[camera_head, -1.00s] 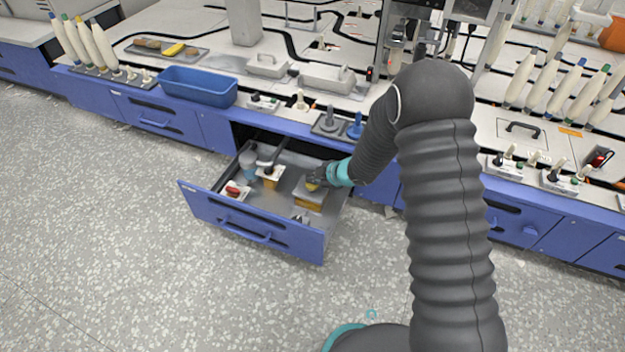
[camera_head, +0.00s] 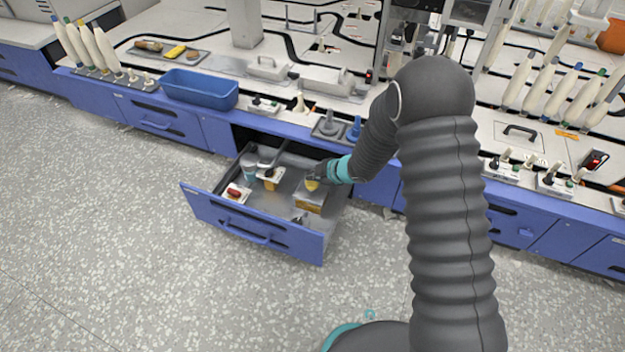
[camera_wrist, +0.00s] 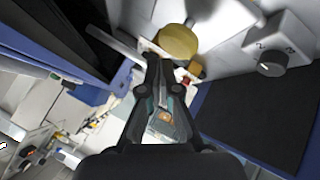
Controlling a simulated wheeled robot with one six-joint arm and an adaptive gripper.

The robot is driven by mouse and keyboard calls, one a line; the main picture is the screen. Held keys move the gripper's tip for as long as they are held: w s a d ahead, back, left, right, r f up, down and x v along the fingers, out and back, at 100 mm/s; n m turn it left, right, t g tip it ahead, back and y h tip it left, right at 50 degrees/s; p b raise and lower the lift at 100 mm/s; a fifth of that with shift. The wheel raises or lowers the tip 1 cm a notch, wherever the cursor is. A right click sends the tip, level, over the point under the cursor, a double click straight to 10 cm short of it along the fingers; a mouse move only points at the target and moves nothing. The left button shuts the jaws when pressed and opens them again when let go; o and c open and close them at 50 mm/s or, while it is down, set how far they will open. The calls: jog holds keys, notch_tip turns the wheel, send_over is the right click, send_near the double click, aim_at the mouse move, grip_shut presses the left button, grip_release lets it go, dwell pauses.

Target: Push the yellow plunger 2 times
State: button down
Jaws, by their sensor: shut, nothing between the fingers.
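The yellow plunger (camera_head: 311,185) stands on a box-like block (camera_head: 309,201) in the right part of the open drawer (camera_head: 240,212). In the wrist view the plunger's round yellow top (camera_wrist: 180,44) shows just beyond my fingertips. My gripper (camera_head: 318,174) is shut and empty, just above the plunger in the head view. Its closed fingers (camera_wrist: 161,82) point toward the yellow top in the wrist view. I cannot tell for sure whether the tips touch it. My fingers hide a little of the plunger's upper edge.
The drawer also holds a red-topped switch (camera_head: 234,193), an orange-yellow block with a dark handle (camera_head: 270,176) and a pale blue cup-like item (camera_head: 250,168). In the wrist view a grey box with a dark dial (camera_wrist: 271,62) is at the right. The counter edge lies behind the drawer.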

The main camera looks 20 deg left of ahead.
aim_at(313, 183)
jog(key=shift+r, duration=0.25)
notch_tip(313, 183, up, 5)
jog(key=p, duration=0.4)
jog(key=shift+f+p, duration=0.1)
jog(key=shift+p, duration=0.25)
jog(key=shift+f, duration=0.1)
dwell(0.6)
